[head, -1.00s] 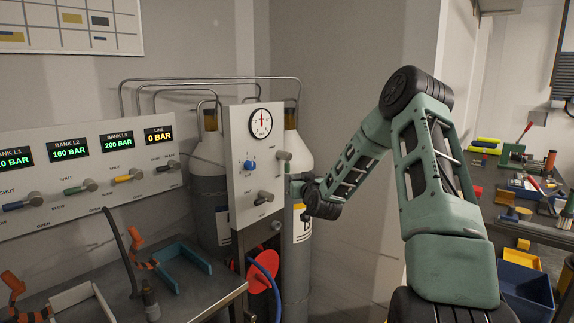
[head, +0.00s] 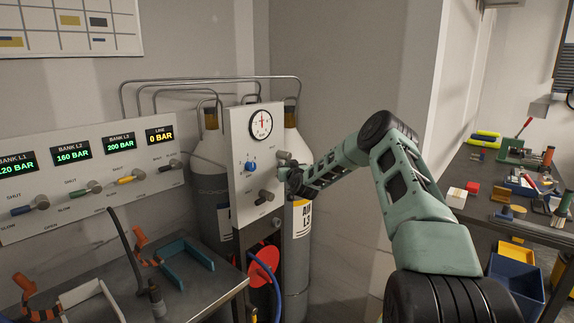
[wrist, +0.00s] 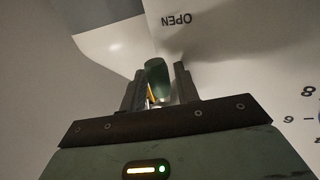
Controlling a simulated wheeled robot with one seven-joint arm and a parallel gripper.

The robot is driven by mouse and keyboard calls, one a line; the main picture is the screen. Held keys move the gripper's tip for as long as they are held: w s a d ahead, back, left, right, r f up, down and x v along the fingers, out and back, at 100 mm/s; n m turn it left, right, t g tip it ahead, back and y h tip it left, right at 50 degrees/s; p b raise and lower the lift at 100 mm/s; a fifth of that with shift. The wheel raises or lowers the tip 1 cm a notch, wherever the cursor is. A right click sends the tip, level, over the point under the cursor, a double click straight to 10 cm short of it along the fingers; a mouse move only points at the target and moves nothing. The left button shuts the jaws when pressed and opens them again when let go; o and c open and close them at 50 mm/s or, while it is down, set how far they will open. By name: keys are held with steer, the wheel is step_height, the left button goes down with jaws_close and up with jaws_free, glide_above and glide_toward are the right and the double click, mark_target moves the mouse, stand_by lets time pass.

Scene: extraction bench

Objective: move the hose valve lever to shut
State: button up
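A green lever grip (wrist: 157,78) stands between the two fingers of my gripper (wrist: 159,85) in the wrist view. The fingers are apart, with a narrow gap on the lever's right; contact on the left is unclear. The word OPEN is printed on the panel beyond it. In the head view my gripper (head: 287,174) is at the right edge of the white gauge panel (head: 240,135), just below a grey valve hub (head: 284,155). The arm hides most of the lever there. The frames do not show for certain that this is the hose valve.
The panel also carries a round gauge (head: 261,124), a blue knob (head: 251,167) and a lower grey lever (head: 265,196). A red disc (head: 264,266) and blue hose hang below. Gas cylinders (head: 298,225) stand behind. A cluttered bench (head: 480,215) is at right.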

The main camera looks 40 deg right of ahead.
jaws_close()
steer(key=c, duration=0.7)
jaws_free()
steer(key=shift+o, duration=0.2)
steer(key=shift+a, duration=0.1)
steer(key=a+m+g+y+b, duration=0.1)
steer(key=m+y, duration=0.1)
steer(key=m, duration=0.1)
steer(key=a+r+m+g+y+b, duration=0.1)
steer(key=m+y+b, duration=0.1)
steer(key=m, duration=0.1)
steer(key=a+r+m+g+y+b, duration=0.1)
steer(key=m+g+y, duration=0.1)
steer(key=m+y, duration=0.1)
steer(key=shift+s+a+r+b, duration=0.1)
steer(key=shift+a+r+b, duration=0.05)
steer(key=shift+r+b, duration=0.15)
steer(key=shift+a+r+m+g+y+p, duration=0.15)
steer(key=shift+r+m+y+p, duration=0.2)
steer(key=shift+m+y, duration=0.3)
steer(key=shift+a+r+m+g+y+p, duration=0.15)
steer(key=shift+r+m+y+p, duration=0.15)
steer(key=shift+m+y, duration=0.3)
steer(key=shift+d, duration=0.15)
